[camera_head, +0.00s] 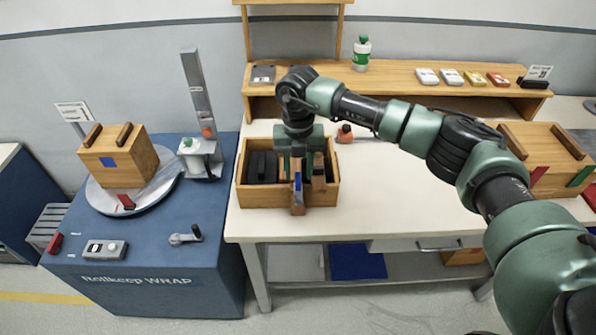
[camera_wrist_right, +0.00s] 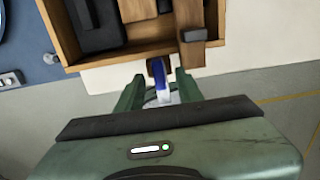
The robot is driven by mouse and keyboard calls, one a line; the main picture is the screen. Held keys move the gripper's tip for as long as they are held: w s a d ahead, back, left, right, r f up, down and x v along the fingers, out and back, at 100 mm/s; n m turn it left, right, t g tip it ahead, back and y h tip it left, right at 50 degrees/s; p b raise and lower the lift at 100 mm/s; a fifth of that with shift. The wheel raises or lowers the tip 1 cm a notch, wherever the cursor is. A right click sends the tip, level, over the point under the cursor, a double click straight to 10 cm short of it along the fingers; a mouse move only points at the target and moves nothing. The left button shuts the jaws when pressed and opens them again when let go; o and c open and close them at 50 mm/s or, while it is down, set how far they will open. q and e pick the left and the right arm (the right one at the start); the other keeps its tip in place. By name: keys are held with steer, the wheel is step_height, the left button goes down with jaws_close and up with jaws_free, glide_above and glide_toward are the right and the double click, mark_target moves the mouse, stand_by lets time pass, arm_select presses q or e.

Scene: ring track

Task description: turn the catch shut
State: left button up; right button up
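An open wooden box (camera_head: 246,195) stands on the white bench, holding dark and wooden pieces. A short wooden bar (camera_head: 298,206) lies at its front wall; a wooden bar also shows at the box rim in the right wrist view (camera_wrist_right: 191,36). A narrow blue piece, apparently the catch's lever (camera_wrist_right: 158,72), is also visible in the head view (camera_head: 297,183). My right gripper (camera_head: 297,172) points down over the box front. In the right wrist view its green fingers (camera_wrist_right: 160,84) stand apart on either side of the blue piece, with apparent gaps. My left gripper is out of view.
A blue cabinet (camera_head: 215,255) at left carries a turntable with a wooden crate (camera_head: 118,160) and a grey post (camera_head: 197,90). A shelf (camera_head: 400,75) with small boxes and a green-white bottle (camera_head: 361,55) runs behind. Another wooden crate (camera_head: 545,145) stands right.

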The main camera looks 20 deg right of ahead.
steer(key=shift+f, duration=1.15)
steer(key=shift+c, duration=0.3)
jaws_close()
